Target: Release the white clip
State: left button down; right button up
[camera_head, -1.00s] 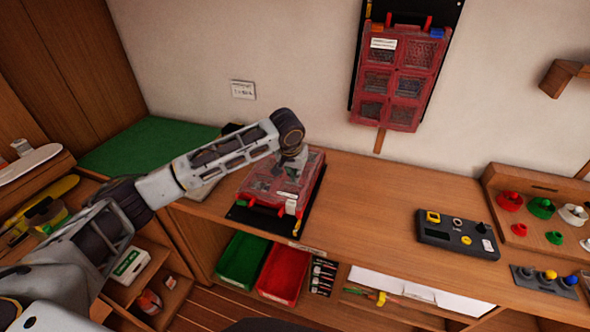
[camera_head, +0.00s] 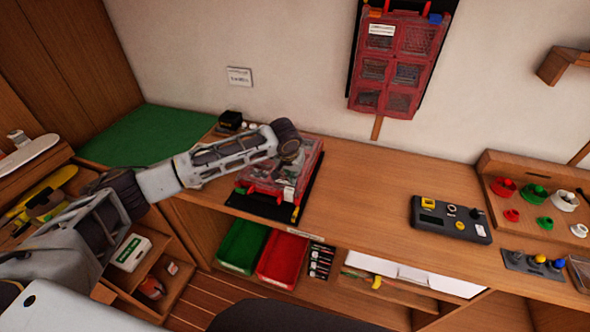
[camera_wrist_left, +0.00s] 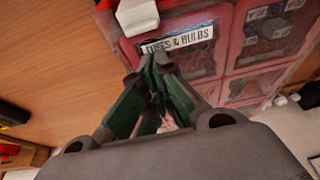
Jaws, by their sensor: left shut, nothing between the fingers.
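The white clip (camera_wrist_left: 137,17) is a pale block at the edge of the red case, at the top of the left wrist view, beside the FUSES & BULBS label (camera_wrist_left: 178,40). I cannot tell from this angle whether it is latched. The red clear-lidded case (camera_head: 262,176) lies on a black board on the bench. My left gripper (camera_wrist_left: 150,72) is shut and empty, its green-padded fingers pointing at the case near the label, below the clip and apart from it in the picture. In the head view the left gripper (camera_head: 290,172) is over the case, partly hidden by its wrist. My right gripper is not in view.
A similar red case (camera_head: 394,66) hangs on the wall. A dark control panel (camera_head: 450,219) and a wooden rack with coloured knobs (camera_head: 530,195) stand on the right. Green (camera_head: 243,245) and red (camera_head: 282,258) bins sit below. The middle of the bench is clear.

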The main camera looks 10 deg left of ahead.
pick_arm(q)
jog(key=shift+s+p, duration=0.3)
jog(key=shift+s, duration=0.65)
